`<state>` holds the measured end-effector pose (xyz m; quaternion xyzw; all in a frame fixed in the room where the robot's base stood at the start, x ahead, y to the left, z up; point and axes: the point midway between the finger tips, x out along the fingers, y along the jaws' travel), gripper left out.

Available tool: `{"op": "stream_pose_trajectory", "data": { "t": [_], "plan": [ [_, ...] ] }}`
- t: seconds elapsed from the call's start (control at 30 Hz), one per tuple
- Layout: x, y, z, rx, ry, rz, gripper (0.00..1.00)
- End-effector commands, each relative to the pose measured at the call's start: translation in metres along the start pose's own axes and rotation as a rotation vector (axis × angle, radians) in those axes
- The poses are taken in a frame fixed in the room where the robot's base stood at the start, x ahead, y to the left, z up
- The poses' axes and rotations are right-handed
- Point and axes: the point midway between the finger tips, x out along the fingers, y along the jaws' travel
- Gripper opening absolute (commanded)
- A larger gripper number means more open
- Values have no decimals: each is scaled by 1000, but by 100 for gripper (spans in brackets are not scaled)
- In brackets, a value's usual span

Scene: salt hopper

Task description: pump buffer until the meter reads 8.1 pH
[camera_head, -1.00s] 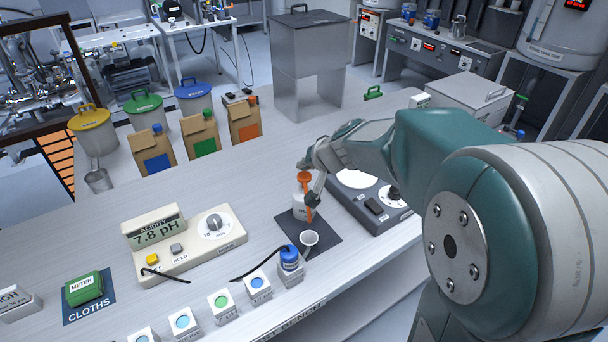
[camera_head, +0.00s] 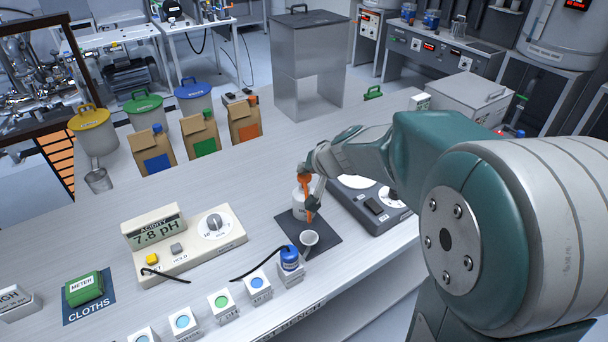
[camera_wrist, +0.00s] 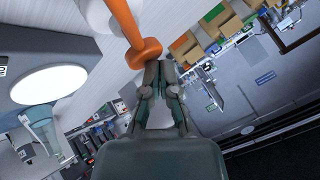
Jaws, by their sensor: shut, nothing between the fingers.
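The white buffer bottle (camera_head: 300,204) stands upright on a dark mat (camera_head: 324,228) on the bench. Its orange pump (camera_head: 305,183) also shows at the top of the wrist view (camera_wrist: 143,52). My gripper (camera_head: 316,190) is shut and empty at the pump head. In the wrist view my fingertips (camera_wrist: 162,68) are close beside the orange head; I cannot tell whether they touch. A small white cup (camera_head: 309,242) stands in front of the bottle below the orange spout. The cream acidity meter (camera_head: 183,243) reads 7.8 pH.
A dark grey device (camera_head: 372,205) with a white round plate and knob stands right of the bottle. A blue-capped probe (camera_head: 289,258) with a black cable sits in a holder near the front edge. Small buffer boxes (camera_head: 221,305) line that edge.

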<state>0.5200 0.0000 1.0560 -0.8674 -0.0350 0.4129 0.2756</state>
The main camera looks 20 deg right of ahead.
Motion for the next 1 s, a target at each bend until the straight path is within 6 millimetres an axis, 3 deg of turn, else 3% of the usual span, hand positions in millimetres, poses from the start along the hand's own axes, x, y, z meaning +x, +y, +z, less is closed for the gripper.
{"op": "stream_pose_trajectory", "data": {
  "t": [1.0],
  "plan": [
    [8, 6, 6, 1, -2, 1, 0]
  ]
}}
